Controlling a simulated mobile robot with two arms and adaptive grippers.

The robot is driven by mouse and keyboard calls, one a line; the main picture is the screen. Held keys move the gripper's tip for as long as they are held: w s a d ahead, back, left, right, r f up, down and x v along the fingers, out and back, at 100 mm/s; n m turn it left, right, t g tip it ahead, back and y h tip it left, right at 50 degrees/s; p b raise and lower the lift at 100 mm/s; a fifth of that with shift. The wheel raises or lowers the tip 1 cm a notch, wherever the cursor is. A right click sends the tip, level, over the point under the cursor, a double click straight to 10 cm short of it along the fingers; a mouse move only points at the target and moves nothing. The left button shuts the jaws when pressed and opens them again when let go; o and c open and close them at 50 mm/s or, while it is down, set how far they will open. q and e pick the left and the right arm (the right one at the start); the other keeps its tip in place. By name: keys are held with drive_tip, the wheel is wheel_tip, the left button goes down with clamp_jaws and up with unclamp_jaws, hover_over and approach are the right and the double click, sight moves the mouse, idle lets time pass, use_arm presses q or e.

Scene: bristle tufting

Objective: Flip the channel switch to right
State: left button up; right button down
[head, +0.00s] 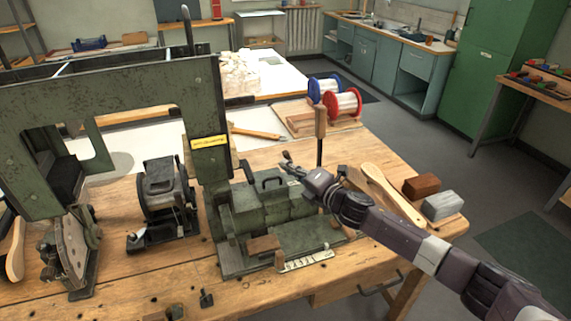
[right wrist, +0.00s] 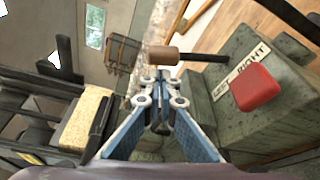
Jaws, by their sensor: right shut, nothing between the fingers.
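My right gripper (head: 288,160) is above the green metal box (head: 262,205) of the machine in the head view. Its blue fingers (right wrist: 160,100) are shut and empty in the right wrist view. A red knob (right wrist: 254,88) sits to the right of the fingertips, apart from them. It lies close to a pale plate (right wrist: 238,72) lettered RIGHT on the green housing (right wrist: 265,115). The red knob may be the channel switch; the gripper and arm hide that spot in the head view. My left gripper is not in view.
A wooden-handled lever (head: 320,122) stands upright beside the gripper; its handle (right wrist: 165,55) is just beyond the fingertips in the wrist view. The tall green frame (head: 208,120) rises to the left. A wooden brush body (head: 392,193) and two blocks lie right on the bench.

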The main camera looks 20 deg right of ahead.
drive_tip(key=shift+w+a, duration=0.15)
drive_tip(key=shift+w, duration=0.25)
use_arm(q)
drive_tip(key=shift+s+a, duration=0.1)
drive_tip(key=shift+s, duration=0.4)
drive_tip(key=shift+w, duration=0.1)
use_arm(e)
drive_tip(key=shift+d+m+b, duration=0.45)
drive_tip(key=shift+m, duration=0.05)
drive_tip(key=d+m+b, duration=0.1)
drive_tip(key=d+m+t+b, duration=0.1)
drive_tip(key=d+m, duration=0.1)
drive_tip(key=shift+r+y+b, duration=0.35)
drive_tip(key=shift+y+b, duration=0.05)
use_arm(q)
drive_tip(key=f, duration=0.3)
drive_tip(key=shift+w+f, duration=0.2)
use_arm(e)
drive_tip(key=shift+r+m, duration=0.25)
drive_tip(key=shift+m, duration=0.05)
